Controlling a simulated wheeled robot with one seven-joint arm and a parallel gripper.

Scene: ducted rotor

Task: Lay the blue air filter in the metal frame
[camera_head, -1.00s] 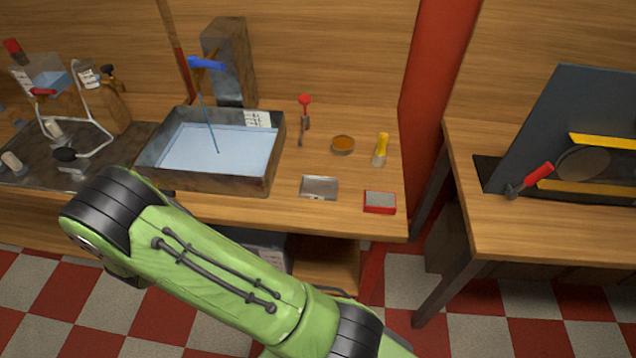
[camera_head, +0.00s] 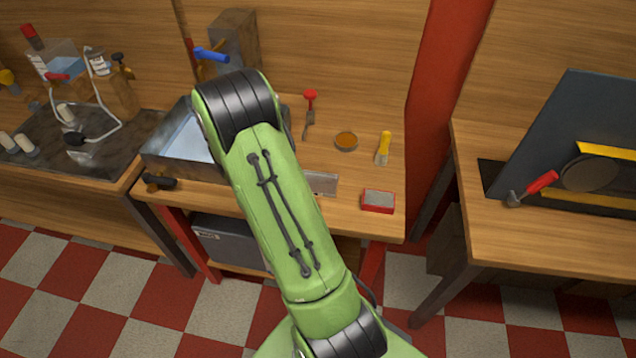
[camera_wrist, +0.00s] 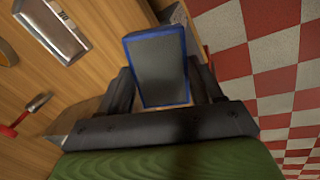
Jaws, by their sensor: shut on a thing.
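The blue air filter (camera_wrist: 160,36), a grey panel with a blue rim, is held between the fingers of my gripper (camera_wrist: 163,88) in the wrist view. The gripper is shut on it, and the filter is above the bench, close to its edge. My gripper and the filter are hidden there.
A large metal basin (camera_head: 172,170) is partly covered by my arm. A red-rimmed block (camera_head: 378,201), an orange round dish (camera_head: 346,141), a yellow-handled brush (camera_head: 384,148) and a red-handled tool (camera_head: 310,112) lie around the frame. A black-handled tool (camera_head: 160,182) lies at the bench's front edge.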

